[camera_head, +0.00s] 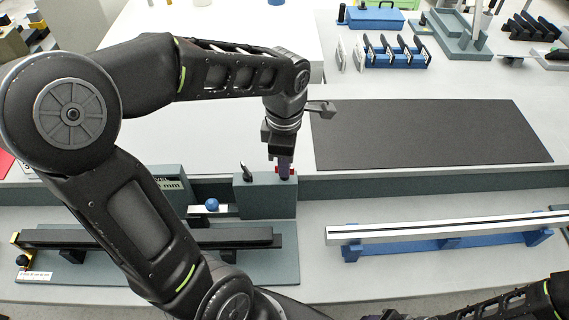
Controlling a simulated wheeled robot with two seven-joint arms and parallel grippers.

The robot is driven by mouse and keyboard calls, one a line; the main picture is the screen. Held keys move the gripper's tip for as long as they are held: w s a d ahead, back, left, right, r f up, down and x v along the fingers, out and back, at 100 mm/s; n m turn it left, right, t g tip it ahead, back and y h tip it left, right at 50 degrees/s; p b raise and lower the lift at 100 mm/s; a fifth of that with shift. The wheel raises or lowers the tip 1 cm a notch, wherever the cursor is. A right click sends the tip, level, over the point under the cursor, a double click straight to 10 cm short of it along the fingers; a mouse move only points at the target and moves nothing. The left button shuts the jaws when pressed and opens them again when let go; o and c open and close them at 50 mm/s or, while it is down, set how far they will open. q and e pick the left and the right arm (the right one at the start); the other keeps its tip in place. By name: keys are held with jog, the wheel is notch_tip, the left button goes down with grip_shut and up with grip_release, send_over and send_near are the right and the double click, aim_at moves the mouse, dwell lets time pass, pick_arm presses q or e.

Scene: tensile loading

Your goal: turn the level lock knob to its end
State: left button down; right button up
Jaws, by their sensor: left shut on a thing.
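My left gripper (284,168) points straight down over a grey-green block (265,203) at the front of the bench.
A small dark lever (246,171) and a blue ball (212,205) are left of the knob. A long dark bar (150,238) lies front left, and a pale rail (450,228) on blue supports front right. A black mat (425,133) and blue rack (396,56) lie behind.

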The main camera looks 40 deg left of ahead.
pick_arm(q)
jog(key=m+b, duration=0.1)
jog(key=m, duration=0.2)
jog(key=m+b, duration=0.1)
jog(key=m, duration=0.8)
jog(key=shift+b, duration=0.35)
jog(key=shift+m, duration=1.9)
jog(key=c, duration=1.6)
grip_release()
jog(key=shift+r, duration=0.1)
